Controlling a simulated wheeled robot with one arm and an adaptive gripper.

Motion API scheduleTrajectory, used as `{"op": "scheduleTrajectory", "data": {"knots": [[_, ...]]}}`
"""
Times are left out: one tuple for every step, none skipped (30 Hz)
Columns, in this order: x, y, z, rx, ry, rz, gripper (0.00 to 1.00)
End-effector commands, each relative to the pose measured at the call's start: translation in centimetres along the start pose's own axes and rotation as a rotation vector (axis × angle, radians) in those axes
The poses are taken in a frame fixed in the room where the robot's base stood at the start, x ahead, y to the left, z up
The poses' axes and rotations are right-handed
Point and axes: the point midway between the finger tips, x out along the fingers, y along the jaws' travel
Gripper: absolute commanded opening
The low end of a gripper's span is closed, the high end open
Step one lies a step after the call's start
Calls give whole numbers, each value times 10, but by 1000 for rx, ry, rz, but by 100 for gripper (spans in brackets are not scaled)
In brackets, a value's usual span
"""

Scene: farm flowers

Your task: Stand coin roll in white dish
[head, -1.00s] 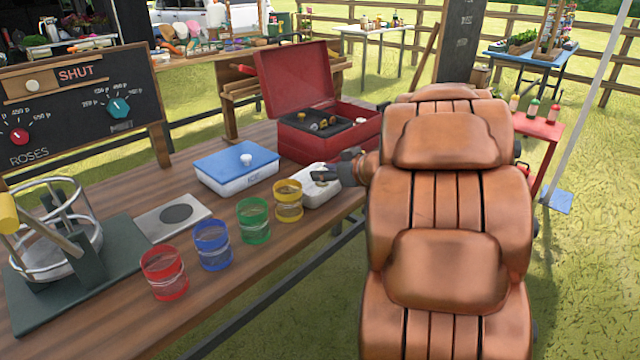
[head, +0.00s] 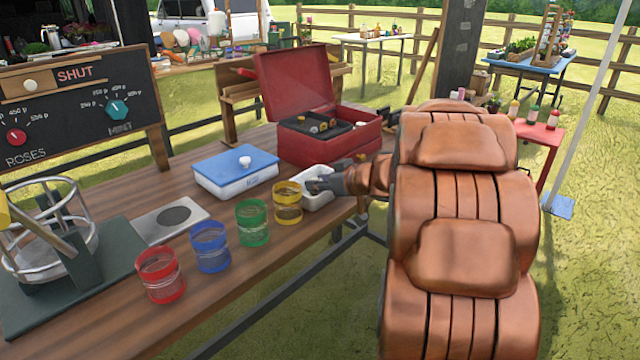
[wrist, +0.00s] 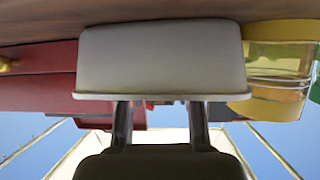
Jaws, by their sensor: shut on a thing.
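The white dish (head: 320,203) stands on the table beside the yellow-banded jar in the head view. My gripper (head: 316,185) is at the dish, its fingers reaching in over the rim. In the upside-down wrist view, the dish's outer wall (wrist: 160,62) fills the upper middle. My gripper's two fingers (wrist: 160,120) stand a little apart there and pass behind the rim. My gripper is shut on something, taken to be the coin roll. The roll itself is hidden by the dish wall and fingers, so its tilt and whether it touches the dish floor cannot be told.
The yellow-banded jar (head: 287,203) is close left of the dish, with green (head: 252,222), blue (head: 210,246) and red (head: 160,275) ones farther left. An open red case (head: 325,148) stands behind, and a blue-lidded box (head: 236,170) is at the left.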

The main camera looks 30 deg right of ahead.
Motion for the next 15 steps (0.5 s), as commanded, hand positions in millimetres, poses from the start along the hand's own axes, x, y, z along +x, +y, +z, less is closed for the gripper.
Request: {"op": "scheduleTrajectory", "data": {"knots": [[2,-1,8,6,-12,-4,0],[3,-1,9,6,-12,-4,0],[4,-1,10,7,-13,-5,0],[4,-2,12,7,-14,-5,0],[4,-2,13,7,-15,-5,0],[5,-2,14,7,-17,-6,0],[5,-2,16,7,-18,-6,35],[5,-2,16,7,-18,-6,38],[5,-2,16,7,-18,-6,42],[5,-2,16,7,-18,-6,46],[5,-2,16,7,-18,-5,49],[5,-2,16,7,-18,-5,53],[5,-1,15,6,-18,-5,56],[5,-1,15,7,-18,-5,59],[5,-1,15,6,-17,-4,59]]}}
